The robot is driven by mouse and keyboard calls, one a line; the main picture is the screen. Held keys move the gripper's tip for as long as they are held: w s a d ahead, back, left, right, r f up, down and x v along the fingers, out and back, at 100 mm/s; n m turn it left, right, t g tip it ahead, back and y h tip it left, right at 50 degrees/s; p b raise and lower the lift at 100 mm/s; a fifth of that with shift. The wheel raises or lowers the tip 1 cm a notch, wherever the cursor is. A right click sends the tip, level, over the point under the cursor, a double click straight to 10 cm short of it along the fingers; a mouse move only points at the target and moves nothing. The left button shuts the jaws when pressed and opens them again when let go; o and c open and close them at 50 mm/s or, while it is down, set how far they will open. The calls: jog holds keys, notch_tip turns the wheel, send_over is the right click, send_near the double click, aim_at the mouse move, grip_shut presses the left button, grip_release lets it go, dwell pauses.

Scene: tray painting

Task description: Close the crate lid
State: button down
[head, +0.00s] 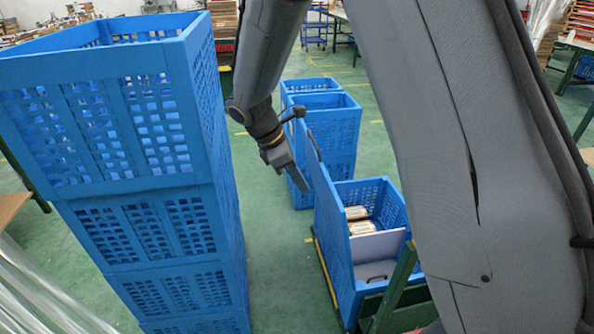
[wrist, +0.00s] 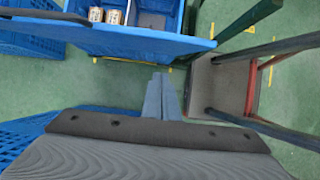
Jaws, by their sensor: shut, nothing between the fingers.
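The blue crate (head: 396,208) stands open in the middle right of the head view, with light brown packages (head: 358,213) inside. Its lid appears to be the blue panel (head: 328,218) standing nearly upright along the crate's left side. In the wrist view the lid's edge (wrist: 120,40) crosses the upper part, with packages (wrist: 105,15) beyond it. My gripper (head: 301,184) is shut and empty, left of the lid's upper part. Its fingers also show in the wrist view (wrist: 161,88), just below the lid's edge. I cannot tell whether they touch it.
A tall stack of blue crates (head: 150,190) stands at the left. More blue crates (head: 335,112) stand behind the open one. A green metal frame (head: 392,290) is close at the crate's right front. Green floor (head: 280,240) is free between the stack and the crate.

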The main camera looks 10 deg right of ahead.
jog(key=d+f+p, duration=0.2)
jog(key=d+f, duration=0.1)
jog(key=d, duration=0.2)
jog(key=shift+d, duration=0.4)
jog(key=shift+s, duration=0.1)
